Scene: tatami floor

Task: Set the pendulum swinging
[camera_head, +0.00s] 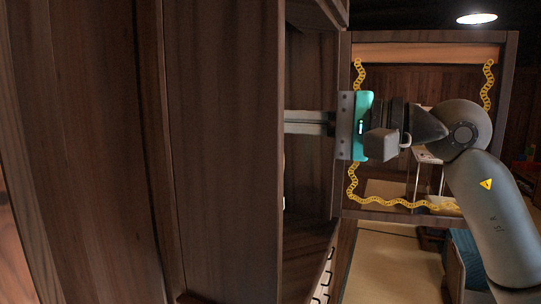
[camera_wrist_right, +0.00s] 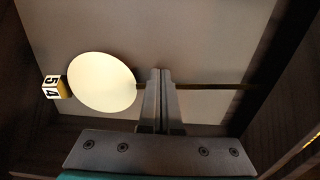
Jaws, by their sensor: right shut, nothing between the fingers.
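The pendulum shows in the right wrist view as a pale cream disc (camera_wrist_right: 101,82) on a thin dark rod (camera_wrist_right: 215,87) running to the right. My right gripper (camera_wrist_right: 160,75) is shut and empty. Its fingertips overlap the rod just right of the disc; I cannot tell whether they touch it. In the head view my right gripper (camera_head: 306,122) reaches from the right into the dark wooden clock case (camera_head: 225,150). The case's side panel hides the fingertips and most of the pendulum there. My left gripper is in neither view.
A small yellow-and-white block marked with digits (camera_wrist_right: 56,88) sits beyond the disc. A wood-framed glass door with gold chain trim (camera_head: 354,190) stands behind my right arm. Tatami floor (camera_head: 388,268) shows at lower right.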

